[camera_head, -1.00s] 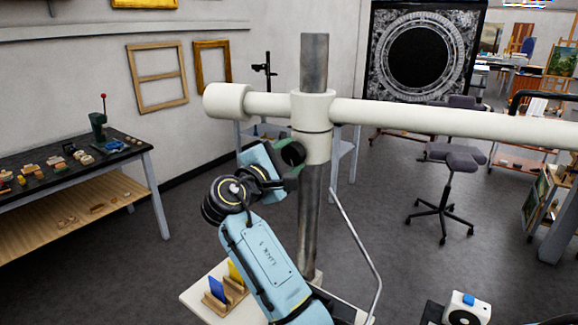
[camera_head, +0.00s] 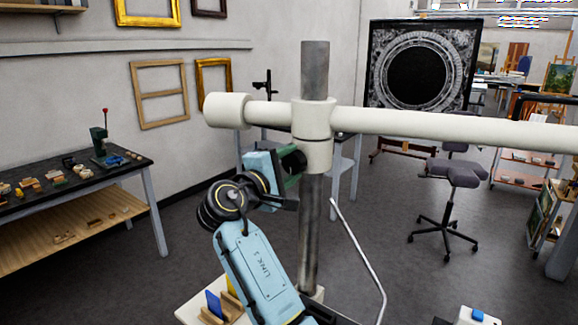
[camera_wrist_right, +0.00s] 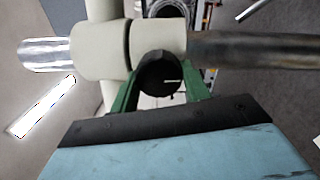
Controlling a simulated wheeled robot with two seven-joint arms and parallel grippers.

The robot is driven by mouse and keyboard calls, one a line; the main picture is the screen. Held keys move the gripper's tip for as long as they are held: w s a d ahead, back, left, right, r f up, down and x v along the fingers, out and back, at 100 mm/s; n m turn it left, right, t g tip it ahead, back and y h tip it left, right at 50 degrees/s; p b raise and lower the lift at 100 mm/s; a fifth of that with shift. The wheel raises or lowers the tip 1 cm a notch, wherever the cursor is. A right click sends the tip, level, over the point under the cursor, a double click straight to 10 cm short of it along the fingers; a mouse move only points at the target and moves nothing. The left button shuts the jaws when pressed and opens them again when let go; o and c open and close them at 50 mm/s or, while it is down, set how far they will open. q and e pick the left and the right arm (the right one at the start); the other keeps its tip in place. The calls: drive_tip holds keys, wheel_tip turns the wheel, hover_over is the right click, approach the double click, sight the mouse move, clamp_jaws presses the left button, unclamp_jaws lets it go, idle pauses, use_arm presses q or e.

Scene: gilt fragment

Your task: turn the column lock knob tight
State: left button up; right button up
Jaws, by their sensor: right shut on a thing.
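The column lock knob (camera_wrist_right: 160,74) is a dark round knob with a pale index line on the cream collar of the metal column. In the head view the knob (camera_head: 293,160) shows dark at the left side of the collar (camera_head: 315,137), partly covered by the gripper. My right gripper (camera_wrist_right: 158,88) has its green fingers on either side of the knob and is shut on it. In the head view the right gripper (camera_head: 290,166) reaches the collar from the lower left. My left gripper is not in view.
A long cream crossarm (camera_head: 430,124) runs through the collar to the right. The metal column (camera_head: 309,230) stands below it, with a thin bent rod (camera_head: 362,255) beside it. A dark workbench (camera_head: 75,180) with small items stands at left. An office chair (camera_head: 450,185) stands on open floor at right.

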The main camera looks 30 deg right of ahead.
drive_tip(key=o, duration=1)
drive_tip(key=shift+a, duration=0.1)
drive_tip(key=v, duration=1.3)
drive_tip(key=shift+s+a+p, duration=0.1)
drive_tip(key=shift+s+p, duration=0.1)
drive_tip(key=shift+p, duration=0.2)
